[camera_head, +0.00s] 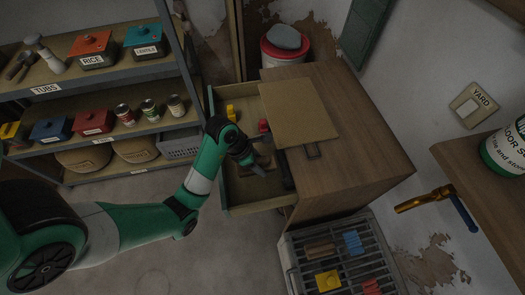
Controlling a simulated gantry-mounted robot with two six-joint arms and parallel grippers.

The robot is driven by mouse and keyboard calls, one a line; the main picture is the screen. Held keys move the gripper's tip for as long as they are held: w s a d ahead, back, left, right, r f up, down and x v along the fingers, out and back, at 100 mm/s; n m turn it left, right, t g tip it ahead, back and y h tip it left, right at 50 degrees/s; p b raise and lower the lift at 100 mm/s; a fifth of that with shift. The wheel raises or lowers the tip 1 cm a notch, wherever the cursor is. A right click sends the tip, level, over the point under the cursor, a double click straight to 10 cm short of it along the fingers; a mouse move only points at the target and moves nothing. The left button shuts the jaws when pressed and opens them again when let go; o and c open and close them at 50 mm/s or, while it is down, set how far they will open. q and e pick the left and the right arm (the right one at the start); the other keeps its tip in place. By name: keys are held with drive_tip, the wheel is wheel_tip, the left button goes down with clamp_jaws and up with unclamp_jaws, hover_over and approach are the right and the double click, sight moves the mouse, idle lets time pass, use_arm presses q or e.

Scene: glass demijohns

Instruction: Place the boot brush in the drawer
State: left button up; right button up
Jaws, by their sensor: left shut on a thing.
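The drawer (270,201) of the wooden cabinet is pulled open. My left gripper (259,167) is inside the drawer's outline, pointing down, and is shut on a small brown thing that looks like the boot brush (263,158). The gripper covers part of the brush. I cannot tell whether the brush touches the drawer floor. A yellow thing (231,113) and a red thing (263,126) are at the drawer's far end. My right gripper is not in view.
A board (298,108) lies on the cabinet top beside the drawer. A slatted crate (291,262) with brown, blue, yellow and red things stands in front. Shelves (120,132) with bins and cans stand at left. The floor between is clear.

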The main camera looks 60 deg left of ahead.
sight(260, 178)
use_arm(q)
wheel_tip(260, 178, down, 8)
drive_tip(key=b, duration=0.4)
drive_tip(key=shift+r, duration=0.15)
drive_tip(key=shift+s+r, duration=0.1)
drive_tip(key=o, duration=1.3)
drive_tip(key=p+v, duration=0.7)
drive_tip(key=v, duration=0.4)
drive_tip(key=shift+r+p, duration=0.3)
drive_tip(key=shift+p, duration=0.1)
drive_tip(key=shift+s+a+r, duration=0.1)
drive_tip(key=shift+r, duration=0.15)
